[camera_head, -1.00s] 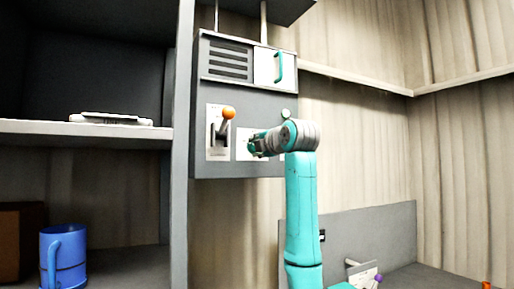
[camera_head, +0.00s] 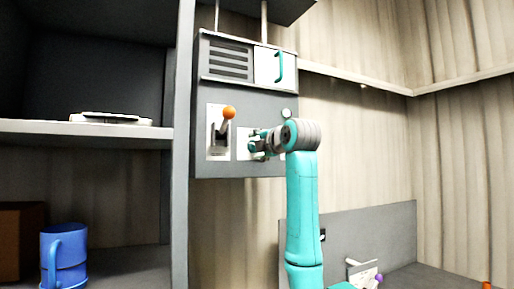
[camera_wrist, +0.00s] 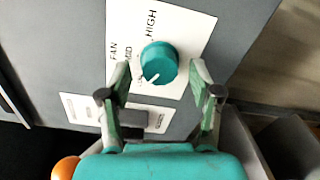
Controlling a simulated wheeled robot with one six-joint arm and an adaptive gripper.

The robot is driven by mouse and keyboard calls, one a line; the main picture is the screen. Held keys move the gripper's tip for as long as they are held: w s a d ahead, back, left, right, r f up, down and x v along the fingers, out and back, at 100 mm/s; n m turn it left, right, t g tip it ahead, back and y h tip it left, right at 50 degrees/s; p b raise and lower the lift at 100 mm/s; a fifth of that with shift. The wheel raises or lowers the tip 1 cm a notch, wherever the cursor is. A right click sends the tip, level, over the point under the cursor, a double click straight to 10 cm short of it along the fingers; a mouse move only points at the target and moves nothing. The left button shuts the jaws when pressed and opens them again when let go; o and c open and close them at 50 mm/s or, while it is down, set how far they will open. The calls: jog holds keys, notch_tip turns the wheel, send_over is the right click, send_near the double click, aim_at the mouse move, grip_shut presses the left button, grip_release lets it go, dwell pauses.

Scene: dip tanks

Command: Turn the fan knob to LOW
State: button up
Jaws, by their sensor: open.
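The fan knob (camera_wrist: 160,62) is a round teal knob with a white pointer mark, on a white label plate (camera_wrist: 188,28). In the wrist view the plate reads FAN, MID and HIGH. The pointer mark is towards the knob's lower left, past MID on the side away from HIGH; the lettering there is too small or hidden to read. My gripper (camera_wrist: 160,76) is open, with one finger left and one right of the knob, and gaps show between fingers and knob. In the head view my gripper (camera_head: 258,145) is in front of the plate and mostly hides the knob.
An orange-tipped lever (camera_head: 228,113) stands on its plate just left of my gripper. The grey control panel (camera_head: 250,100) has a vent and a small door with a teal handle (camera_head: 279,66) above. A blue mug (camera_head: 64,262) stands lower left, beyond a grey post (camera_head: 181,150).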

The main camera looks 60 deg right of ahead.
jog(key=v, duration=1.1)
jog(key=shift+s+a, duration=0.25)
jog(key=shift+s, duration=0.05)
